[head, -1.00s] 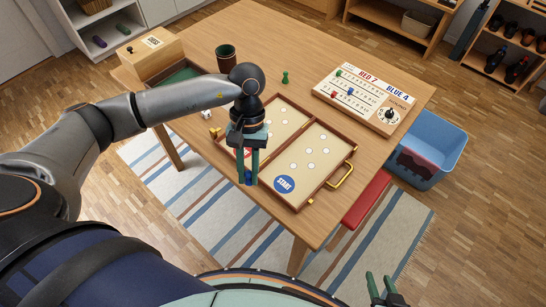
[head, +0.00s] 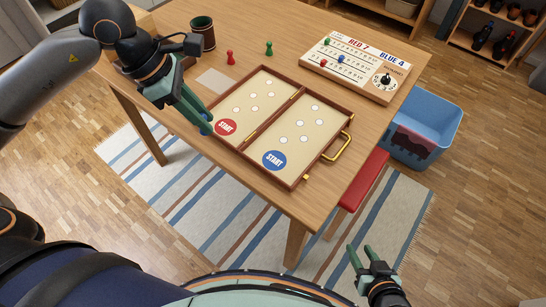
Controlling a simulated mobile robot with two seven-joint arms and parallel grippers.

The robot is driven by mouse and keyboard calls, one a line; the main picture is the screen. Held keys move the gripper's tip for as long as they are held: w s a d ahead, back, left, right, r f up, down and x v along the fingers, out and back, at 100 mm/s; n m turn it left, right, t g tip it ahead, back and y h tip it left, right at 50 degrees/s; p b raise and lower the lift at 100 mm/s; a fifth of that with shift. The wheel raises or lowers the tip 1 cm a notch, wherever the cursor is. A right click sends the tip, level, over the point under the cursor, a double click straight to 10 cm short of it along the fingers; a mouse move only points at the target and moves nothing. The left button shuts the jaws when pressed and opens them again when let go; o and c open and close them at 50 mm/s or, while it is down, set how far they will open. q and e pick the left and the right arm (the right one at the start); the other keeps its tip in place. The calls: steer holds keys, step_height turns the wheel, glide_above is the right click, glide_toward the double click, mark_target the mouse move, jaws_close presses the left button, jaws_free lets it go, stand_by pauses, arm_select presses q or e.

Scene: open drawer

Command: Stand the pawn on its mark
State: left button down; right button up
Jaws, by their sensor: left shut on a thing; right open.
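My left gripper (head: 206,120) is shut on a small blue pawn (head: 207,129), which shows only partly at its fingertips. It is by the left edge of the open folding game board (head: 253,137). I cannot tell how high the pawn is above the table. The board has a red START disc (head: 226,126) on its left half and a blue START disc (head: 274,160) on its right half, both bare. My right gripper (head: 360,250) is open and empty, low in the head view, in front of the table.
A red pawn (head: 231,57) and a green pawn (head: 269,48) stand behind the board, near a dark cup (head: 202,34). A pale card (head: 213,82) lies left of the board. A scoreboard (head: 355,65) stands at the back right. A brass handle (head: 338,148) sticks out from the board.

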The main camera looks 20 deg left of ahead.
arm_select(q)
steer(key=w+d+f, duration=0.1)
steer(key=d+f, duration=0.1)
steer(key=d, duration=0.1)
steer(key=w+d+f, duration=0.1)
steer(key=d+f, duration=0.2)
steer(key=d, duration=0.1)
steer(key=w+d+f, duration=0.2)
steer(key=d+f, duration=0.1)
steer(key=d, duration=0.1)
steer(key=shift+w, duration=0.1)
steer(key=shift+w+d+f, duration=0.15)
steer(key=shift+d+f, duration=0.15)
steer(key=shift+f, duration=0.15)
steer(key=shift+w+d+f, duration=0.1)
steer(key=shift+d+f, duration=0.05)
steer(key=shift+f, duration=0.8)
steer(key=shift+d+f, duration=0.1)
steer(key=shift+f, duration=0.8)
steer(key=c, duration=0.8)
jaws_free()
steer(key=shift+f, duration=0.1)
steer(key=shift+o, duration=0.2)
steer(key=p+v, duration=0.1)
steer(key=v, duration=1.1)
